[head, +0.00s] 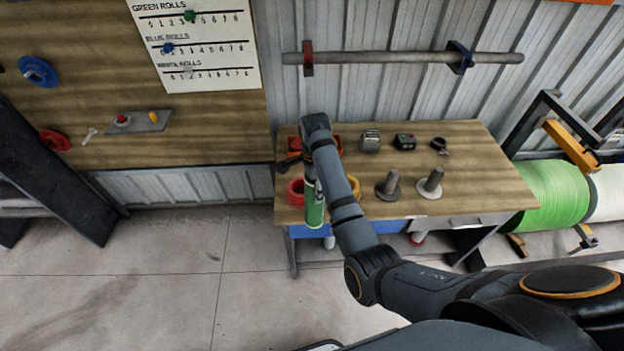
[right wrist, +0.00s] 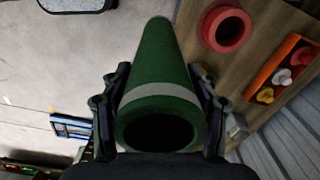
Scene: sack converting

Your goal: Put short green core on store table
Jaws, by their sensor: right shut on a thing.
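The green core (head: 314,212) is a green tube with a pale band. My right gripper (head: 311,178) is shut on it, with a finger on each side in the right wrist view (right wrist: 160,100). The core's open end faces that wrist camera (right wrist: 158,130). In the head view the core hangs upright at the front left edge of the wooden-topped table (head: 460,180), overlapping that edge. I cannot tell whether it touches the table. In the right wrist view it lies partly over floor, beside the tabletop (right wrist: 200,20). My left gripper is not in view.
A red ring (head: 295,192) stands beside the core, and a yellow ring (head: 353,185) lies behind my arm. Two grey posts on round bases (head: 388,186) (head: 430,184) stand further right. An orange tray (right wrist: 282,72) and small devices (head: 404,142) sit behind. The tabletop's right part is clear.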

